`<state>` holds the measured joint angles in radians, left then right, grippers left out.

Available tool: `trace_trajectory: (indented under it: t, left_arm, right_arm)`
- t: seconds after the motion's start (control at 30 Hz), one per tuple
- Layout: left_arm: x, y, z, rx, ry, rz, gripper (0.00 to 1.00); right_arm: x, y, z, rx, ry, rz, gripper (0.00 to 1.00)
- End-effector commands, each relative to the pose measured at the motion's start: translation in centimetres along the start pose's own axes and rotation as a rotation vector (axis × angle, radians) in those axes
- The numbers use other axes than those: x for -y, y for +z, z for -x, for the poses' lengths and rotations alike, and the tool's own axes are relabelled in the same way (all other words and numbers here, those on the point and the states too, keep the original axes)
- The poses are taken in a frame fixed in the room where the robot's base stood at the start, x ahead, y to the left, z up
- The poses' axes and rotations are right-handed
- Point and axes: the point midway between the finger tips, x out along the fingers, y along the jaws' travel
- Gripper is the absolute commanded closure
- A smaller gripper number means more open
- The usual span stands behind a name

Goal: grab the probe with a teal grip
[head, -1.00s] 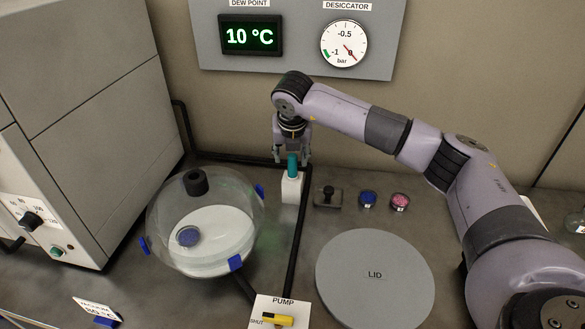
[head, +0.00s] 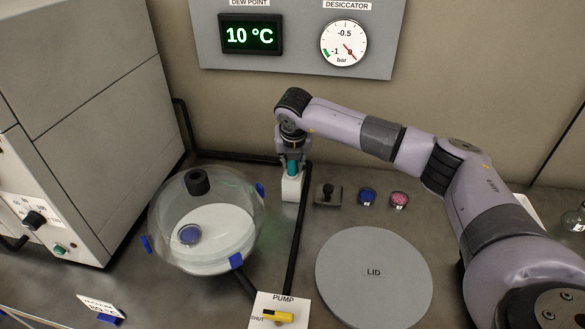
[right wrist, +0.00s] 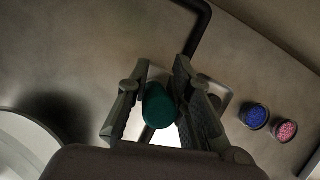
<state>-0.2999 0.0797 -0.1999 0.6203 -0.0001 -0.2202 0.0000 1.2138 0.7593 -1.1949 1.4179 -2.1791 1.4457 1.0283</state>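The probe with the teal grip (head: 292,168) stands upright in a white block-shaped holder (head: 291,187) behind the glass vessel. My right gripper (head: 291,170) points down over it, with one finger on each side of the grip. In the right wrist view the teal grip (right wrist: 159,106) fills the space between the fingers (right wrist: 161,80), and they look shut on it. The probe's lower part is hidden in the holder. My left gripper is not in view.
A glass vessel (head: 236,222) stands left of the holder, with a black pipe (head: 299,228) on the right. A small dark stand (head: 327,194), a blue dish (head: 367,195) and a pink dish (head: 399,199) are to the right. The round lid (head: 374,295) lies in front.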

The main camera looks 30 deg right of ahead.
Motion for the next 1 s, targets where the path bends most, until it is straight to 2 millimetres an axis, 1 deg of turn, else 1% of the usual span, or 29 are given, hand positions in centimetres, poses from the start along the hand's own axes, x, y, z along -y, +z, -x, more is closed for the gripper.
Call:
trace_trajectory:
  t: [0.03, 0.23, 0.67, 0.77, 0.87, 1.0]
  left_arm:
    - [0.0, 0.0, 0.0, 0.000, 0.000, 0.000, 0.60]
    - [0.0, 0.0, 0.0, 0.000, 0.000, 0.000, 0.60]
    - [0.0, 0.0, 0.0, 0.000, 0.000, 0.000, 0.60]
    - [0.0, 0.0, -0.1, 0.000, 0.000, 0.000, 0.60]
    - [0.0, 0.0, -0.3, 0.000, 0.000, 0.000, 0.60]
    - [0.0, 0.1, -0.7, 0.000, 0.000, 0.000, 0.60]
  right_arm:
    - [0.0, 0.0, 0.0, 0.000, 0.001, 0.000, 0.87]
    - [-0.1, 0.0, 0.0, 0.000, 0.001, 0.000, 1.00]
    - [-0.1, 0.1, 0.2, 0.000, 0.002, 0.000, 1.00]
    - [-0.1, 0.4, 0.8, 0.002, 0.003, 0.000, 1.00]
    - [-0.1, 0.8, 1.8, 0.003, 0.004, 0.000, 1.00]
    - [-0.2, 1.7, 3.9, 0.005, 0.005, -0.001, 1.00]
